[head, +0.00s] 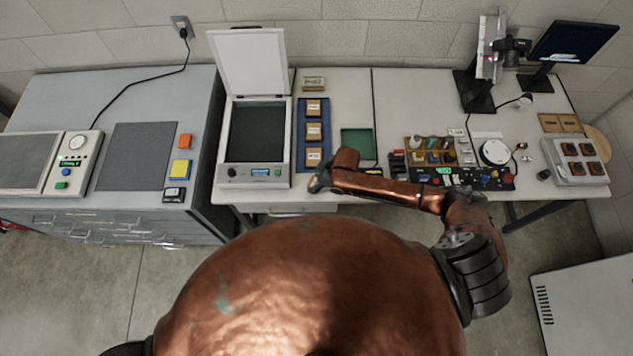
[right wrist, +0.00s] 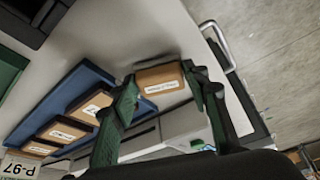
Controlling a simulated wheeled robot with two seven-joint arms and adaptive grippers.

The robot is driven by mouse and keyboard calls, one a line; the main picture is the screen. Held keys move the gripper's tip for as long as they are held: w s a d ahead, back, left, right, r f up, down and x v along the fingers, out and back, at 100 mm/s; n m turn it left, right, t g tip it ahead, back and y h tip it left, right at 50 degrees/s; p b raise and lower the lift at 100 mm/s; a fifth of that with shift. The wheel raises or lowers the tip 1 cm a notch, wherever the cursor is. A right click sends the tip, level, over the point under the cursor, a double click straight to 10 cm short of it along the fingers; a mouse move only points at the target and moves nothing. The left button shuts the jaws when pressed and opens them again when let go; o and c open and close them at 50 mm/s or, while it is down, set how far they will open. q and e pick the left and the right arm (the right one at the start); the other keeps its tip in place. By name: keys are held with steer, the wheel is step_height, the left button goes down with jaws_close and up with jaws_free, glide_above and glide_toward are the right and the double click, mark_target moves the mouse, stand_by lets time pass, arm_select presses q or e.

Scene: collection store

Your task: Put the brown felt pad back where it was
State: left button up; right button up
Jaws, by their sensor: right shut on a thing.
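My right gripper (right wrist: 160,84) is shut on a brown block with a white label, which I take for the brown felt pad (right wrist: 160,90). The pad sits between the two green-and-black fingers. In the head view the right gripper (head: 318,184) is at the front edge of the bench, just below the blue tray (head: 325,117); the held pad cannot be made out there. Three similar brown labelled blocks lie in a row on the blue tray, which also shows in the right wrist view (right wrist: 80,78). My left gripper is not in view.
An open-lidded scanner (head: 227,150) stands left of the tray. A green tray (head: 357,142) and a crowded organizer (head: 432,152) are to the right. A P-97 sign (head: 314,83) stands behind the blue tray. A grey mat (head: 135,157) lies on the left cabinet.

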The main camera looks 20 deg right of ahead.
steer(key=shift+f, duration=0.15)
steer(key=o, duration=1.1)
steer(key=v, duration=1.2)
